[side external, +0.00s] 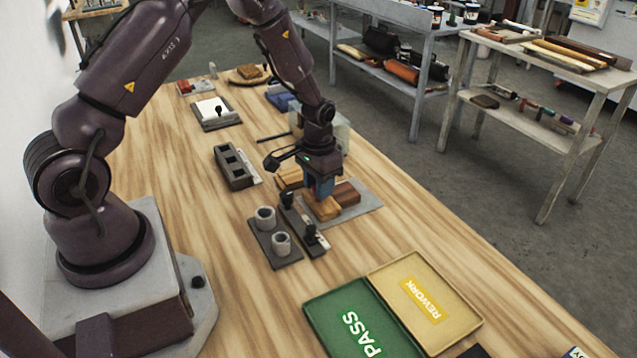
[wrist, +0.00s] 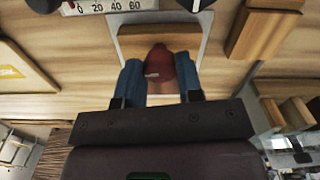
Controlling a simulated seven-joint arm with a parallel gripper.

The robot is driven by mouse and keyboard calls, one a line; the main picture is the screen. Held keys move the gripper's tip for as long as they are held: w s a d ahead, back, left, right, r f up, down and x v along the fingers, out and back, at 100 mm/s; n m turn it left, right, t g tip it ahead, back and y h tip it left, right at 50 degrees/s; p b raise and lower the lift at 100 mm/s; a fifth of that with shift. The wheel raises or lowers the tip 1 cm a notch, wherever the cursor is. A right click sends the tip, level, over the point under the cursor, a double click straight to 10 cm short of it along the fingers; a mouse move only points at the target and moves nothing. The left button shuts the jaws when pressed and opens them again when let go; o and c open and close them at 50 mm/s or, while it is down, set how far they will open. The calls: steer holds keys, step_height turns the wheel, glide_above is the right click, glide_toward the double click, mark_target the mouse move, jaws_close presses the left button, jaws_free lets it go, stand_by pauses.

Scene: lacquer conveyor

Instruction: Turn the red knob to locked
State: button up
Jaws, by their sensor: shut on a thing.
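The red knob (wrist: 159,64), rounded with a small pale mark, shows in the wrist view between the two blue fingers of my gripper (wrist: 159,76). The fingers are shut on it, one on each side. A wooden block (wrist: 158,40) shows just beyond the knob. In the side external view my gripper (side external: 322,190) points down over the wooden block (side external: 322,208) on a grey plate (side external: 363,216). The fingers hide the knob there. No locked mark is legible in either view.
A dark strip with black knobs (side external: 303,232) and a holder with two grey cups (side external: 265,217) stand close by. A brown block (side external: 346,193) is beside my gripper. The green PASS tray (side external: 340,312) and yellow REWORK tray (side external: 428,297) lie nearer the camera.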

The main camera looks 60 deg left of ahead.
steer(key=shift+m, duration=0.7)
steer(key=o, duration=0.9)
step_height(320, 180, up, 13)
steer(key=shift+r, duration=0.1)
